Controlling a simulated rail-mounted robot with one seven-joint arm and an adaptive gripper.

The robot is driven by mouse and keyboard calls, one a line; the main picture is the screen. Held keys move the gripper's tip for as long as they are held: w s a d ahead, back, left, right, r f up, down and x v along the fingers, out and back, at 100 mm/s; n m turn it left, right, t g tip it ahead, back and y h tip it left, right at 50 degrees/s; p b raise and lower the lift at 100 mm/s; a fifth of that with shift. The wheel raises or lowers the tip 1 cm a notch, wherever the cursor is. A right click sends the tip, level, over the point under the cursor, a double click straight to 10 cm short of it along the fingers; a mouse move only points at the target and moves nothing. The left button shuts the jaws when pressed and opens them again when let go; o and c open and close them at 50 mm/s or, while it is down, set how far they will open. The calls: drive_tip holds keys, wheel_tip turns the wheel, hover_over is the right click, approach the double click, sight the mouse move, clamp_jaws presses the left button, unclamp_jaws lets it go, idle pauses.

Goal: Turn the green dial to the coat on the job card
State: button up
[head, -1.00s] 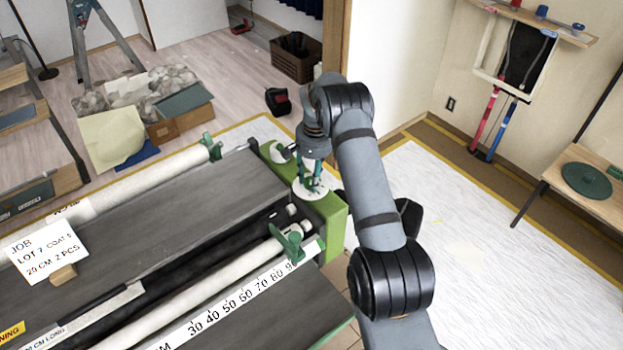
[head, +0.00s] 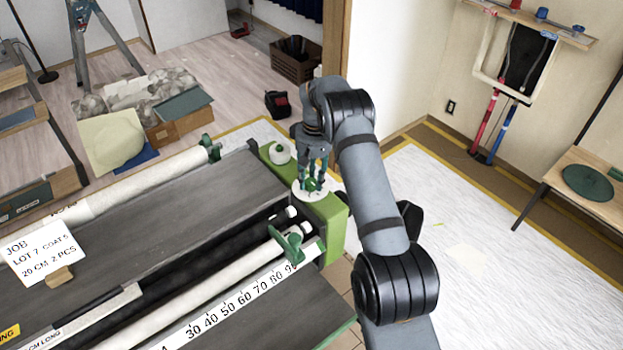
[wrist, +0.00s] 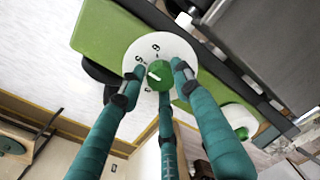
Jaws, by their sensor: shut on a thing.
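The green dial (wrist: 158,73) is a round knob with a white mark, on a white numbered disc (wrist: 178,47). A 6 and a 5 can be read on the disc; the other marks are partly hidden, and I cannot tell which number the mark meets. My gripper (wrist: 157,82) has its teal fingers closed around the dial. In the head view my gripper (head: 313,184) points down onto the disc at the machine's green end housing (head: 327,218). The job card (head: 42,254) stands at left, reading LOT 7, a COAT number that looks like 5, 20 CM, 2 PCS.
A second green knob on a white base (head: 280,152) sits behind the dial on the same housing. A green clamp (head: 288,243) stands by the numbered ruler (head: 240,303) in front. White rollers cross the dark machine bed (head: 150,215). Floor to the right is open.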

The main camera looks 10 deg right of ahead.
sight(313, 182)
drive_tip(key=shift+s+f, duration=0.2)
drive_tip(key=shift+s, duration=0.1)
drive_tip(key=o, duration=1.1)
drive_tip(key=shift+w+r, duration=0.1)
drive_tip(key=shift+r, duration=0.05)
drive_tip(key=r, duration=1.2)
drive_tip(key=shift+w+d, duration=0.1)
drive_tip(key=shift+d, duration=0.15)
drive_tip(key=f, duration=1.1)
drive_tip(key=shift+a+f, duration=0.25)
drive_tip(key=shift+f, duration=0.25)
